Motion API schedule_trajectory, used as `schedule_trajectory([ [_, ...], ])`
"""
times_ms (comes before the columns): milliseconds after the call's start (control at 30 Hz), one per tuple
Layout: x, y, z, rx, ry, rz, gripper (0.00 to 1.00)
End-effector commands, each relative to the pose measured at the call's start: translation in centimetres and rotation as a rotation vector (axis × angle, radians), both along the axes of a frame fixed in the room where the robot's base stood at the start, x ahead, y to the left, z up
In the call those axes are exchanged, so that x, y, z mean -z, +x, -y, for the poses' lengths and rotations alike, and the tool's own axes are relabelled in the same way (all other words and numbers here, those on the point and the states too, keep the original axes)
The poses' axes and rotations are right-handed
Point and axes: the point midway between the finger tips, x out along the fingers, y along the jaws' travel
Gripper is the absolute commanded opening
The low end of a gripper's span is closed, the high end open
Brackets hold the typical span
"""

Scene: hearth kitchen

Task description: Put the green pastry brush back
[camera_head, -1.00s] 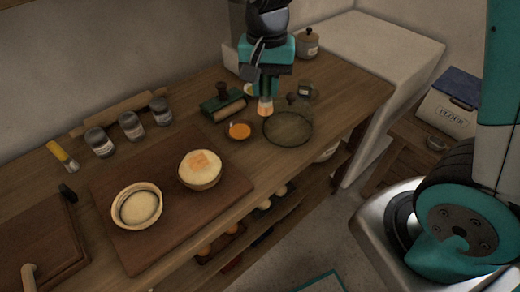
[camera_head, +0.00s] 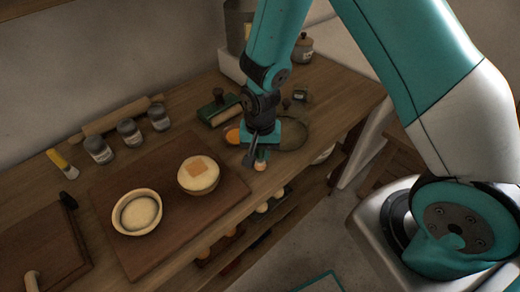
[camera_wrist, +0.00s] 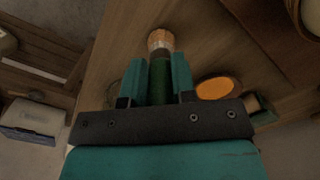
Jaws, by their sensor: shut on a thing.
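My gripper (camera_head: 255,153) is shut on the green pastry brush, above the front edge of the worktop, right of the cutting board. In the wrist view my gripper (camera_wrist: 160,62) has its two teal fingers on either side of the brush's dark green handle (camera_wrist: 159,82). The brush's pale tan bristles (camera_wrist: 160,40) point away from the gripper. In the head view only the bristle end (camera_head: 261,164) shows below the gripper, pointing down. A yellow-handled brush (camera_head: 59,159) lies at the back left of the worktop.
The cutting board (camera_head: 130,245) holds a pale bowl (camera_head: 118,225) and a filled bowl (camera_head: 186,185). Several jars (camera_head: 98,149) and a rolling pin (camera_head: 108,119) stand behind. An orange dish (camera_head: 232,135), a green block (camera_head: 214,110) and a round sieve-like thing (camera_head: 296,137) lie near my gripper.

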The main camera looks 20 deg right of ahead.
Motion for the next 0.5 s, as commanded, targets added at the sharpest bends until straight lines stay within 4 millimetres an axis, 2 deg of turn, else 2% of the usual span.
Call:
schedule_trajectory([
  [300,0.34,0.03,-0.02,0.000,0.000,0.001,0.00],
  [333,0.35,0.03,-0.02,0.000,0.000,0.001,0.27],
  [433,0.25,0.03,-0.02,0.000,0.000,0.001,0.50],
  [500,0.24,0.03,-0.02,0.000,0.000,0.001,0.50],
])
